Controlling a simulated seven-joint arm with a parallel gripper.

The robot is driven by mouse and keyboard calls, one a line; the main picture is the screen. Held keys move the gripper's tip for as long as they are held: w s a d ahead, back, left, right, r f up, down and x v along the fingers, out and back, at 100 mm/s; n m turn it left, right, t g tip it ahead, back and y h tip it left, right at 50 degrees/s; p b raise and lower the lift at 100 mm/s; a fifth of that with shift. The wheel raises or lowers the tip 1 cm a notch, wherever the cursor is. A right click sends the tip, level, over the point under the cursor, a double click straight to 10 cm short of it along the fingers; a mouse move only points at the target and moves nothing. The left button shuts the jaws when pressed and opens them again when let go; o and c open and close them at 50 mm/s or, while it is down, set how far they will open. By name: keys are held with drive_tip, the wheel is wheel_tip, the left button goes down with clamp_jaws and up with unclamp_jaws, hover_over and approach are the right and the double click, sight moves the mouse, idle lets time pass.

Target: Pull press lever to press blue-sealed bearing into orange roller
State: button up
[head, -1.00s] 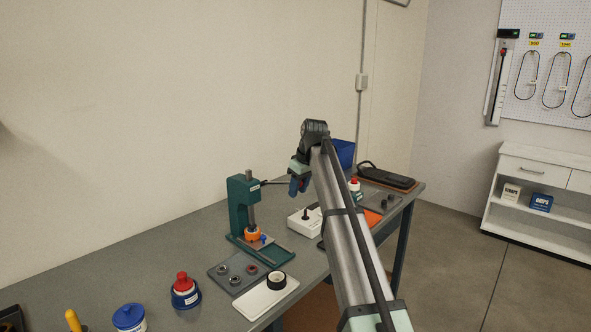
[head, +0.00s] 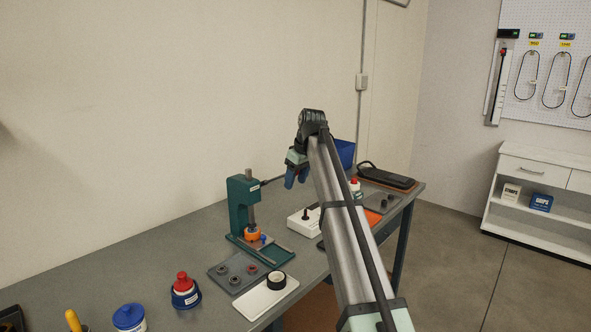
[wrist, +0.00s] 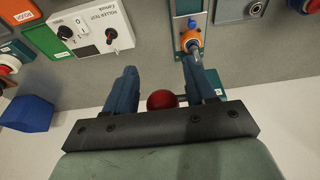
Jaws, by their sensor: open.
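The teal bearing press (head: 238,208) stands on the bench, its lever (head: 274,180) reaching right toward my gripper (head: 295,183). The orange roller (head: 252,234) sits under the press ram, with a small blue part (head: 263,238) beside its base. In the wrist view, my gripper (wrist: 160,68) has its two blue fingers spread apart. The red lever knob (wrist: 162,99) shows in the gap between them, close to the palm bar; contact cannot be told. The orange roller (wrist: 190,40) also shows near the right fingertip. I cannot make out the bearing's seat in the roller.
A white tester box (head: 303,220) with a knob stands right of the press. A grey tray (head: 238,271) of small rings and a white pad with a black ring (head: 266,296) lie in front. A blue bin (head: 344,152) stands behind my arm. The wall is close behind.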

drive_tip(key=v, duration=0.7)
idle(0.6)
drive_tip(key=s+d+f+m+g+h, duration=0.1)
drive_tip(key=s+d+f+m, duration=0.15)
drive_tip(key=s+f, duration=0.75)
drive_tip(key=s+d+f+m+g+h, duration=0.15)
drive_tip(key=d+f, duration=0.25)
drive_tip(key=f, duration=1.4)
drive_tip(key=s+d+f+m+g, duration=0.1)
drive_tip(key=s+d+f+m, duration=0.15)
drive_tip(key=s+f, duration=0.75)
drive_tip(key=s+d+f+g, duration=0.1)
drive_tip(key=s+f, duration=0.5)
drive_tip(key=f, duration=0.7)
drive_tip(key=s+f+g, duration=0.1)
drive_tip(key=s+f, duration=0.4)
drive_tip(key=f, duration=0.8)
drive_tip(key=s+f+g, duration=0.1)
drive_tip(key=s+f, duration=0.4)
drive_tip(key=s, duration=0.5)
drive_tip(key=s+f+m+g, duration=0.1)
drive_tip(key=s+f, duration=0.4)
drive_tip(key=s, duration=0.5)
drive_tip(key=s+d+f+m+g, duration=0.1)
drive_tip(key=s+f, duration=0.4)
drive_tip(key=s, duration=0.6)
drive_tip(key=shift+g, duration=0.35)
